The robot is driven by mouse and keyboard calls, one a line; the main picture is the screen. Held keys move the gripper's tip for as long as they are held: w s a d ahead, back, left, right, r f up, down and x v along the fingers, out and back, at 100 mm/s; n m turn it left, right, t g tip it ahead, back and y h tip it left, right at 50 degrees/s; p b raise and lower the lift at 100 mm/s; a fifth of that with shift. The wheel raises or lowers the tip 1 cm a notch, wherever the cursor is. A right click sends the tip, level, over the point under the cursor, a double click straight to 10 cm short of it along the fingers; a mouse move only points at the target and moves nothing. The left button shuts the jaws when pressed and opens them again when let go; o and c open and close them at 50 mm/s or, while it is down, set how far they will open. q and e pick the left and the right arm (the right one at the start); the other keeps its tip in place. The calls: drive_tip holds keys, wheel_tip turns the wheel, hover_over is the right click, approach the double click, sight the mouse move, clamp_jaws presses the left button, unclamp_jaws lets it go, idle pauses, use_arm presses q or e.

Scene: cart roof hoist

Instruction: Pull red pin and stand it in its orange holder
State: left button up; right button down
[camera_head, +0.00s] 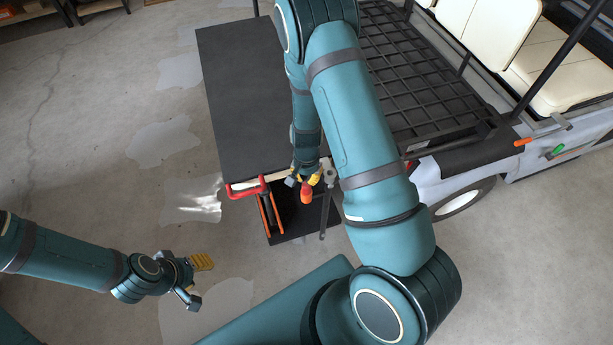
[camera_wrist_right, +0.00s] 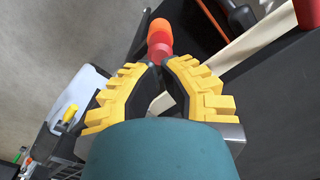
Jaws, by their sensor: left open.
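A red pin (camera_wrist_right: 159,47) shows at the fingertips of my right gripper (camera_wrist_right: 161,64), which is closed around its near end. An orange part (camera_wrist_right: 158,28) lies just beyond the red; I cannot tell whether it is the orange holder or part of the pin. In the head view the red-orange piece (camera_head: 306,193) is by my right gripper (camera_head: 312,179), at the front edge of the dark bench. My left gripper (camera_head: 193,279) is open and empty above the floor at the lower left, well apart from the bench.
A red clamp-like handle (camera_head: 248,188) and orange bars (camera_head: 270,216) are at the bench front. A grey wrench-like tool (camera_head: 326,205) hangs beside them. The dark bench top (camera_head: 242,90) is clear. A cart with a black rack (camera_head: 408,75) stands right. Floor at left is free.

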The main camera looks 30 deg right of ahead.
wheel_tip(320, 180, up, 12)
drive_tip(key=shift+f, duration=0.15)
idle(0.3)
drive_tip(key=s+a+f+n+y, duration=0.1)
drive_tip(key=s+a+f+n, duration=0.1)
drive_tip(key=a, duration=0.4)
drive_tip(key=s+a+f+n+t+y, duration=0.1)
drive_tip(key=s+a+f+n, duration=0.2)
drive_tip(key=s+a+f, duration=0.1)
drive_tip(key=s+a+f+n+y, duration=0.2)
drive_tip(key=s+a+f+n, duration=0.1)
drive_tip(key=a, duration=0.4)
drive_tip(key=shift+s+a+t, duration=0.3)
drive_tip(key=shift+s, duration=0.45)
